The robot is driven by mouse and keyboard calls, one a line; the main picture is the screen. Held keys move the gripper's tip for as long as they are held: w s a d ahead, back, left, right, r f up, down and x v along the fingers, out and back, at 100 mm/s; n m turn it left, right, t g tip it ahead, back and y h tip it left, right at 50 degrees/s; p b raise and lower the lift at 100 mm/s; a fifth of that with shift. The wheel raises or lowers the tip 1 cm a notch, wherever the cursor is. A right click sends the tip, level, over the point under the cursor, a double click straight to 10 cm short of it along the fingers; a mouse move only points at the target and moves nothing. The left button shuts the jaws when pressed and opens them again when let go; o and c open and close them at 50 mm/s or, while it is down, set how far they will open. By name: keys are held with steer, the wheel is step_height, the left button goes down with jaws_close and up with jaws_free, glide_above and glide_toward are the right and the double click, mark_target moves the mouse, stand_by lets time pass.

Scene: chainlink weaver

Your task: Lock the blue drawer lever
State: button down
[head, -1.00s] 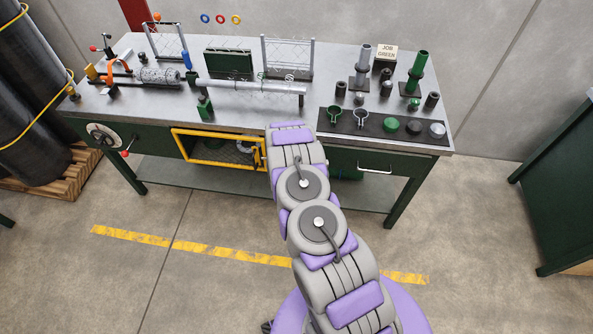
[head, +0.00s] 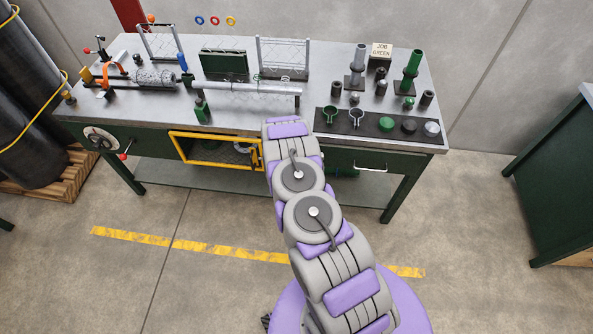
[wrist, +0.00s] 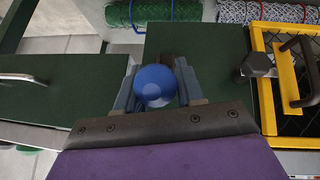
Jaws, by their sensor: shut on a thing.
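The blue ball knob of the lever (wrist: 155,86) is in the middle of the wrist view, in front of a dark green panel (wrist: 210,50). My gripper (wrist: 157,88) is shut on this knob, with one grey finger on each side of it. The lever's shaft is mostly hidden behind the knob, so I cannot tell its angle. In the head view my own arm hides the gripper and the lever at the front of the bench (head: 240,122). The drawer front with a silver handle (wrist: 20,78) is left in the wrist view; that handle (head: 370,168) also shows in the head view.
A yellow-framed mesh door (wrist: 268,90) with a dark handle (wrist: 302,70) is close on the right in the wrist view. Green (wrist: 150,12) and grey (wrist: 265,12) mesh rolls lie beyond. A red-knobbed lever (head: 122,156) is at the bench's left. Open floor surrounds me.

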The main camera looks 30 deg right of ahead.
steer(key=c, duration=0.8)
jaws_free()
steer(key=shift+f, duration=0.1)
steer(key=p+v, duration=0.1)
steer(key=v, duration=1.6)
steer(key=shift+a, duration=0.15)
